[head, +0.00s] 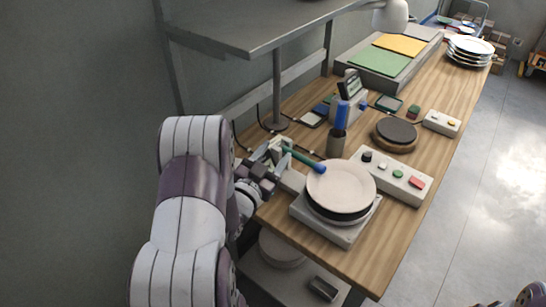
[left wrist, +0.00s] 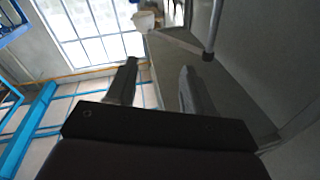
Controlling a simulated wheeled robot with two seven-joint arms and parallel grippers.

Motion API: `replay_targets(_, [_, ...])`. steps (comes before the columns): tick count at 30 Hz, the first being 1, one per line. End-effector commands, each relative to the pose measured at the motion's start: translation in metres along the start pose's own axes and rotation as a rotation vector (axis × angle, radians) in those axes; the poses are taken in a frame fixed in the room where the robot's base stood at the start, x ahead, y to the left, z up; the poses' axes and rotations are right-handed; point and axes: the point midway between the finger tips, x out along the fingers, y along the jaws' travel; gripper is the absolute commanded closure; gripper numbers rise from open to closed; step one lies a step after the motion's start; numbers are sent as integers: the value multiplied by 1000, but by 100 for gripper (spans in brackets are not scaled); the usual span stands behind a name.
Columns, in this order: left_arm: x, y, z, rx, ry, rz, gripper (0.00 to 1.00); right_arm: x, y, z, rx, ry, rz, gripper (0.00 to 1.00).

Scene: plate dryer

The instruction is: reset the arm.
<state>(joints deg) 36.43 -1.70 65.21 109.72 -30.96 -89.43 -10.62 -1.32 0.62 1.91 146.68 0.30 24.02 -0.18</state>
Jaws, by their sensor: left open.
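My left arm comes in from the left of the head view, and its left gripper (head: 277,150) is beside the left edge of the wooden table. In the left wrist view the two dark fingers of the left gripper (left wrist: 158,88) stand apart with nothing between them. A white plate (head: 341,186) lies on a dark round piece on a grey base (head: 352,233), to the right of the gripper. A green and blue stick-like tool (head: 305,160) spans from near the gripper to the plate's rim; its exact support is unclear. My right gripper is not seen.
A grey shelf (head: 250,30) overhangs the back left of the wooden table (head: 390,250). A button box (head: 391,175), a dark round disc (head: 396,130), a cup with a blue-handled tool (head: 337,143) and a plate stack (head: 470,48) stand on the table. Open floor lies to the right.

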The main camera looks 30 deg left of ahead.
Motion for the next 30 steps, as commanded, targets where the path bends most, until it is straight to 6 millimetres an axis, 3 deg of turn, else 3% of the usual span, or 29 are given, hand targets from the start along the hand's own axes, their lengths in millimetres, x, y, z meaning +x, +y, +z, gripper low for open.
replay_targets(14, [4, 3, 1, 0, -26, 10, 48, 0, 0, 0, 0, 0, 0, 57])
replay_targets(17, [16, 18, 10, -3, -185, 51, 48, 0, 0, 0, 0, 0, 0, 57])
replay_targets(20, [17, 47, 24, -20, -481, 113, 48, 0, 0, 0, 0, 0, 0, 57])
replay_targets(23, [-16, 82, 32, -52, -817, 166, 48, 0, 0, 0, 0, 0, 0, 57])
replay_targets(27, [-89, 122, 24, -94, -1213, 232, 48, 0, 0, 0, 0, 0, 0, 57])
replay_targets(30, [-133, 139, 13, -111, -1400, 267, 48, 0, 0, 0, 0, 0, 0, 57])
